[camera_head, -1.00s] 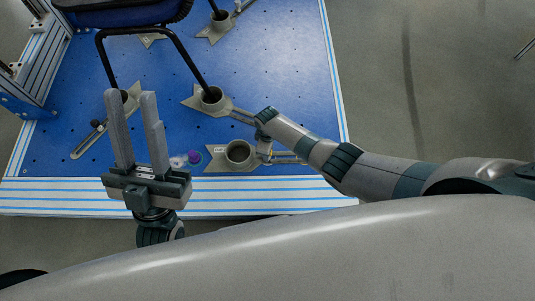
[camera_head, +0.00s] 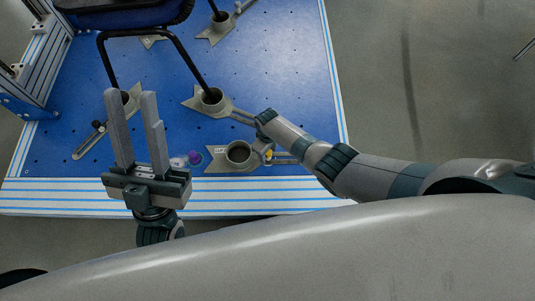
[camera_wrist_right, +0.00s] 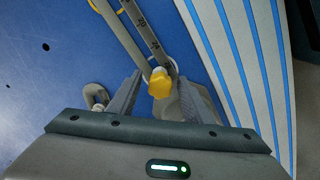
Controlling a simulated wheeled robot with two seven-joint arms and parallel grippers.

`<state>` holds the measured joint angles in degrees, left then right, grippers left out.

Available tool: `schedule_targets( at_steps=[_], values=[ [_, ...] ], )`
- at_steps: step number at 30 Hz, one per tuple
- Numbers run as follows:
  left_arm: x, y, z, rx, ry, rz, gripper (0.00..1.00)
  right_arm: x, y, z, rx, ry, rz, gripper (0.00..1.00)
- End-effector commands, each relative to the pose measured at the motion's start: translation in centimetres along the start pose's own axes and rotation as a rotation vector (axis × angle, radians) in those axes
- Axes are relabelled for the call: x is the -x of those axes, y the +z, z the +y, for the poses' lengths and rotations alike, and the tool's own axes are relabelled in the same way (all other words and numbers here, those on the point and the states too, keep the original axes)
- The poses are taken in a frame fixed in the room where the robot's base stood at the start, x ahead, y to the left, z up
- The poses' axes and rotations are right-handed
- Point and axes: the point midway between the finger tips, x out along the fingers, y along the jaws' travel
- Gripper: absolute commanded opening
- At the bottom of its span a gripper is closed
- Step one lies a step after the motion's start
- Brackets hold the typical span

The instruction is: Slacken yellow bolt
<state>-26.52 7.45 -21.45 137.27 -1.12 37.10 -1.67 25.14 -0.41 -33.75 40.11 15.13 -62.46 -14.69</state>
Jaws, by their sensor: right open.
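The yellow bolt (camera_head: 268,155) sits on the slotted arm of the front clamp (camera_head: 228,165) on the blue table. It also shows in the right wrist view (camera_wrist_right: 160,82), standing between the two fingers of my open right gripper (camera_wrist_right: 160,80), with a gap visible on each side. I cannot tell how far the fingertips are above the clamp. In the head view, my right gripper (camera_head: 264,143) is small and partly hidden beside the clamp's ring. My left gripper (camera_head: 130,95) is open and empty, with its fingers pointing up, left of the clamp.
A purple knob (camera_head: 194,157) lies between my left gripper and the front clamp. Other grey clamps hold the legs of a chair (camera_head: 130,12) behind. A metal frame (camera_head: 42,65) stands at the left. The blue table (camera_head: 285,75) is clear at the right.

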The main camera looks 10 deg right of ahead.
Motion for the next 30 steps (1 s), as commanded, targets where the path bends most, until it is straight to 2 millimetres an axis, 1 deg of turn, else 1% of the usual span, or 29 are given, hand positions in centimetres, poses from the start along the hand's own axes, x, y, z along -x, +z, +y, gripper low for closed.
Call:
schedule_targets(
  at_steps=[10,14,21,24,30],
  values=[
    [-0.05,-0.03,0.00,0.000,0.000,0.000,0.31,0.00,0.00,-0.01,-0.020,0.000,0.000,0.45],
    [-0.31,-0.20,0.01,0.000,0.000,0.000,0.31,0.11,-0.04,-0.09,-0.104,-0.001,0.000,0.45],
    [-0.68,-0.44,0.02,0.000,0.000,0.000,0.31,0.06,-0.04,-0.06,-0.324,-0.001,0.000,0.45],
    [-0.68,-0.44,0.02,0.000,0.000,0.000,0.31,-0.01,-0.02,-0.03,-0.356,0.000,0.000,0.45],
    [-0.66,-0.43,0.02,0.000,0.000,0.000,0.31,-0.03,-0.01,-0.01,-0.356,0.000,0.000,0.45]
  ],
)
